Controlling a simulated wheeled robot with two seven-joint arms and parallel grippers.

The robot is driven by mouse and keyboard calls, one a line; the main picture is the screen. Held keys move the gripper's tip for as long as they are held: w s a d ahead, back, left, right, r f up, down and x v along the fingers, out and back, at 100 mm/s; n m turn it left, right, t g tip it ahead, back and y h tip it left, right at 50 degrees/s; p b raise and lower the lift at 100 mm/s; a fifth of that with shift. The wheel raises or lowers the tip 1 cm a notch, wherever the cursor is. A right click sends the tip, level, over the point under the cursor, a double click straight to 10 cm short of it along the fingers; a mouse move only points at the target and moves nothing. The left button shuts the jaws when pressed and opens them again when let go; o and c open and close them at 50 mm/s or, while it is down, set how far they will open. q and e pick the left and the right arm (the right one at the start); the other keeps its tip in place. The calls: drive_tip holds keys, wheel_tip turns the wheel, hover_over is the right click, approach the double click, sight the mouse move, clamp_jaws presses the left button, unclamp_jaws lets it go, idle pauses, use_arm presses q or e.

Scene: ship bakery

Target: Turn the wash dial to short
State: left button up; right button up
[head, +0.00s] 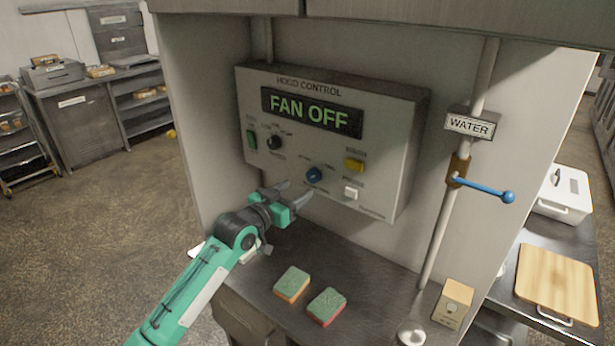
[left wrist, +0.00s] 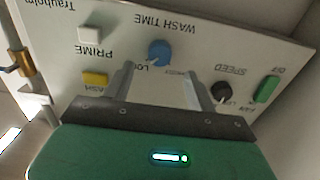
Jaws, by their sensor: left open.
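The wash dial (head: 314,175) is a blue knob low in the middle of the hood control panel (head: 397,165). In the left wrist view, which is upside down, the dial (left wrist: 159,52) sits by the words WASH TIME. Part of a label starting "LO" shows beside it; which way the dial points is too small to tell. My left gripper (head: 294,193) is open and empty, just in front of and below left of the dial. Its fingers (left wrist: 160,82) point at the panel, with the dial beyond the gap between them and apparently untouched. My right gripper is not in view.
The display (head: 310,113) reads FAN OFF. A black speed knob (head: 274,142), green switch (head: 251,140), yellow button (head: 354,165) and white button (head: 350,193) surround the dial. Two sponges (head: 291,284) lie on the counter below. A blue-handled water lever (head: 485,190) projects at right.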

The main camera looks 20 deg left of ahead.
sight(311, 178)
use_arm(q)
drive_tip(key=p+x, duration=0.1)
drive_tip(key=x, duration=0.5)
drive_tip(key=shift+p, duration=0.3)
drive_tip(key=shift+c, duration=0.5)
drive_tip(key=c, duration=0.9)
